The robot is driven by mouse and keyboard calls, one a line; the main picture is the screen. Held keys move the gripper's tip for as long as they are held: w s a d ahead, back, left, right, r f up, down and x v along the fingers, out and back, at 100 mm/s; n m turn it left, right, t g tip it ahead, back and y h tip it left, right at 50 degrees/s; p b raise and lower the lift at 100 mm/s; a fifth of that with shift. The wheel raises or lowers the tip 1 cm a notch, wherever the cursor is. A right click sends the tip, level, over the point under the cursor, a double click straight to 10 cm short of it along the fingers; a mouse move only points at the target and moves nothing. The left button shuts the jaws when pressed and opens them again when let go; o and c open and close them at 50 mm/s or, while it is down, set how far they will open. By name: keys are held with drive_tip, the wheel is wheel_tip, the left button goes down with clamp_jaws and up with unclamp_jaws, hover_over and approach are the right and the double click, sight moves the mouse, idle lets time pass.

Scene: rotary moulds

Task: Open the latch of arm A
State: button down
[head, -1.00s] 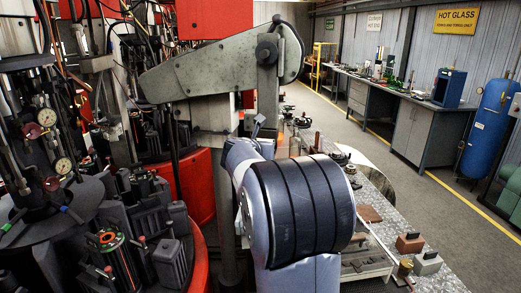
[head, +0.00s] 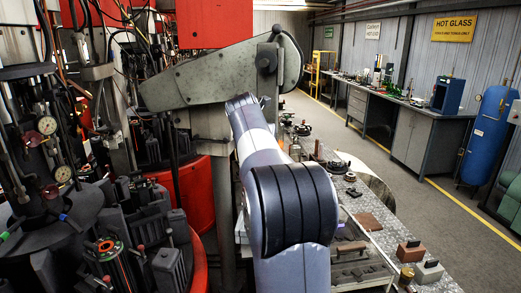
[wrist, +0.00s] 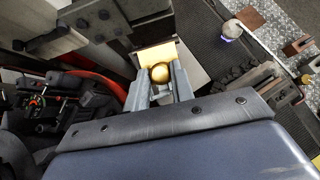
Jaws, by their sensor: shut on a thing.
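In the wrist view, a round brass ball knob (wrist: 160,72) sits between the two fingertips of my gripper (wrist: 160,82). The fingers are closed on the ball from both sides. A pale yellow plate (wrist: 157,55) lies just behind the knob. I see no letter that names arm A, and how the knob joins a latch is hidden. In the head view my gripper is hidden behind my own arm, which reaches toward the big grey arm (head: 205,75) of the machine.
Dark moulds (head: 120,235) with hoses and gauges crowd the left. A metal bench (head: 375,235) with small blocks and tools runs along the right of my arm. Beyond it are an open floor aisle (head: 350,150) and a blue tank (head: 489,133).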

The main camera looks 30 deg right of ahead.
drive_tip(key=shift+w+d+r+g+y, duration=0.3)
drive_tip(key=shift+r+g+y, duration=0.2)
drive_tip(key=shift+g+y, duration=0.3)
drive_tip(key=shift+r, duration=0.15)
idle(0.4)
drive_tip(key=c, duration=1.2)
unclamp_jaws()
drive_tip(key=shift+c, duration=0.2)
drive_tip(key=v, duration=1)
drive_tip(key=shift+r, duration=0.45)
drive_tip(key=shift+w+d, duration=0.1)
